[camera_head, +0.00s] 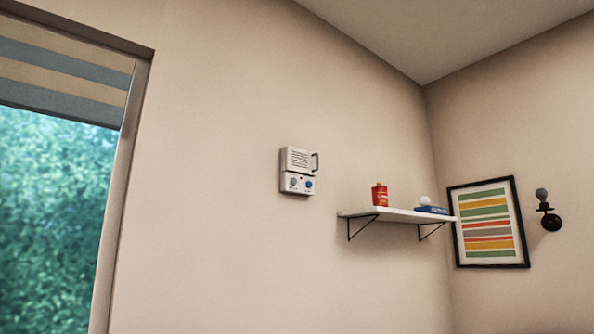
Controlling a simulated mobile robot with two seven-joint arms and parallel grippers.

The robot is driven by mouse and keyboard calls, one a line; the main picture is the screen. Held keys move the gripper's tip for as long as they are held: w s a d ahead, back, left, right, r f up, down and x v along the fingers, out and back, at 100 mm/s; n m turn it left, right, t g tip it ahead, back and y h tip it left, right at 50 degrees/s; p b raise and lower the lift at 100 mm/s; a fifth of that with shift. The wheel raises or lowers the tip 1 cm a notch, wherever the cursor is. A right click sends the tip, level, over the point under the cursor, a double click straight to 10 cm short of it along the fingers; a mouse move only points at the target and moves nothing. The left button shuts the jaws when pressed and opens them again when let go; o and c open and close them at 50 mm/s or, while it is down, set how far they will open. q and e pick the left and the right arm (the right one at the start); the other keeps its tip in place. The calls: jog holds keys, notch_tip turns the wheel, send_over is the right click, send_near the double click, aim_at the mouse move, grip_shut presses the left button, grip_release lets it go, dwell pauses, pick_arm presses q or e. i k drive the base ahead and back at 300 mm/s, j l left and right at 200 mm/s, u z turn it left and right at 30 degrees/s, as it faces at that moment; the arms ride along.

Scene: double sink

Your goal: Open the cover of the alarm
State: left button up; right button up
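The alarm (298,184) is a small pale box on the wall, left of the shelf. Its cover (298,160) is a white panel with printed text on the upper part, with a dark handle (316,162) at its right edge. The cover looks shut, lying close to the box. Below it are a grey knob and a blue knob. Neither of my grippers shows in the head view.
A white shelf (395,215) on black brackets holds a red can (380,195) and a blue item (431,210) with a white ball-like thing. A striped picture (488,223) and a wall lamp (549,217) are at the right. A window (55,210) is at the left. The wall around the alarm is bare.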

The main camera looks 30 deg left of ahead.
aim_at(297, 160)
jog(key=i+l+u, duration=0.2)
jog(key=i+u, duration=0.25)
jog(key=i+l+u, duration=0.25)
jog(key=u, duration=0.2)
jog(key=i+l+u, duration=0.2)
jog(key=l+u, duration=0.25)
jog(key=i+l+u, duration=0.2)
jog(key=l+u, duration=0.7)
jog(key=l, duration=0.2)
jog(key=i, duration=0.05)
